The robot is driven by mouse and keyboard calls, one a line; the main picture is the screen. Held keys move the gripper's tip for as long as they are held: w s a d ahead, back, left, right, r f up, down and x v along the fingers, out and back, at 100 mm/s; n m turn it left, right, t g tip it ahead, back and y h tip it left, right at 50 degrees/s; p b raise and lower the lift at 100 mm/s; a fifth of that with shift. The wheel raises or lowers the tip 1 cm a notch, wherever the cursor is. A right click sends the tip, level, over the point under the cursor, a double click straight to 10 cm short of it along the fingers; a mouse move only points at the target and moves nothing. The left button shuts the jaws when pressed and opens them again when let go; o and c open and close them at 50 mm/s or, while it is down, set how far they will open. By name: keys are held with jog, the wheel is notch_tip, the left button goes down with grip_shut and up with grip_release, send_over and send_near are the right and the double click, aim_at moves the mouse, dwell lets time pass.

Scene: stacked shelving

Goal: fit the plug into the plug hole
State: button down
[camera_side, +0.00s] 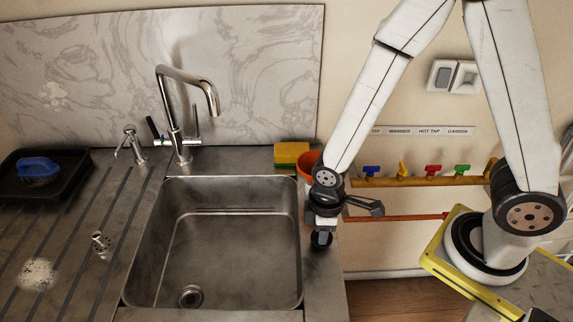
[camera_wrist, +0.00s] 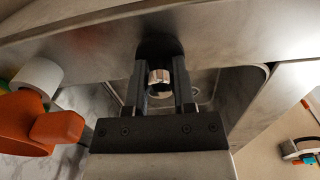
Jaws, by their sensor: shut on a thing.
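My gripper (camera_side: 321,232) points down over the worktop strip just right of the sink. In the wrist view its two dark fingers (camera_wrist: 159,85) are shut on a small chrome piece (camera_wrist: 160,78), which I take to be the plug's knob. A dark round shape lies just beyond it; I cannot tell if this is the plug's body or shadow. The plug hole (camera_side: 190,297) is a round metal drain in the sink floor, near the front left. Nothing covers it in the side view, and my gripper is well to its right.
The steel sink (camera_side: 150,235) has raised walls between my gripper and the hole. The tap (camera_side: 190,85) arches over its back. A sponge (camera_side: 291,155) and orange container (camera_side: 306,164) stand near my arm. A metal strainer-like piece (camera_side: 100,242) sits on the draining board.

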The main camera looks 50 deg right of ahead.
aim_at(316, 236)
jog(key=shift+r, duration=4.35)
jog(key=w+a+f, duration=0.3)
jog(key=w+a, duration=0.3)
jog(key=w, duration=0.1)
jog(key=w+a+f, duration=0.3)
jog(key=w+a, duration=0.4)
jog(key=w+a+f, duration=0.4)
jog(key=a+f, duration=0.9)
jog(key=shift+w+a, duration=0.15)
jog(key=shift+w, duration=0.05)
jog(key=shift+f, duration=0.15)
jog(key=shift+f, duration=2.75)
